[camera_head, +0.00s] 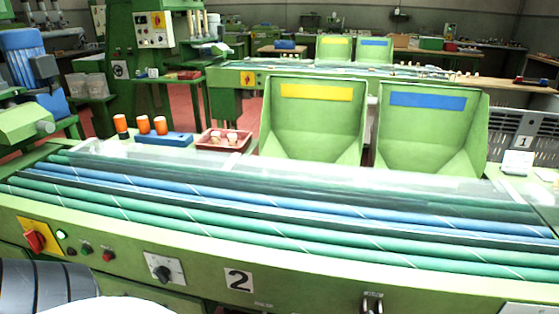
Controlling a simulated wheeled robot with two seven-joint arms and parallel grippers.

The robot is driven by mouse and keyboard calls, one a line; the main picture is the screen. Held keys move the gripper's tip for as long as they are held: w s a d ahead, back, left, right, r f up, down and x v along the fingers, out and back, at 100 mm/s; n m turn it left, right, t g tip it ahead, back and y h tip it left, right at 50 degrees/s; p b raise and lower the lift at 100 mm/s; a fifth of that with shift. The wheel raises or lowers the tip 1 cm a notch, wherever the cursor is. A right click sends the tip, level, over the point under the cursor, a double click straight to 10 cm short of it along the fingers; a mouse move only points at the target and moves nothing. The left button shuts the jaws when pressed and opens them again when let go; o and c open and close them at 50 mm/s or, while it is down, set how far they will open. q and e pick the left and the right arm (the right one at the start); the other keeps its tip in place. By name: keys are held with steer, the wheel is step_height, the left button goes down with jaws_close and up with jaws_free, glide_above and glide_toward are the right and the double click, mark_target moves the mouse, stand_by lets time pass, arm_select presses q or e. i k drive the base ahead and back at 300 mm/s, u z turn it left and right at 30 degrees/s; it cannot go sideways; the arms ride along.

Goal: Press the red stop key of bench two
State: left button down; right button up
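Bench two is the green bench (205,266) across the foreground, with a white plate (238,280) reading 2 on its front panel. A small red key (108,256) sits at the left of that panel, right of a small green key (86,249) and a dark one (71,252). A lit green lamp (61,235) is above them. A larger red rotary switch (35,241) on a yellow plate is further left. Neither gripper shows. A dark ribbed part of mine is at the bottom left, below the keys, apart from them in the picture.
Striped green and blue rollers (270,206) run along the bench top. Two green hoppers stand behind, with a yellow label (316,92) and a blue label (427,100). Orange-capped items (143,124) and a red tray (224,141) stand at the back left. A black dial (163,272) is right of the keys.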

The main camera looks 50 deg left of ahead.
mark_target(107, 257)
steer(key=z, duration=1.05)
steer(key=i, duration=0.5)
steer(key=u, duration=3.25)
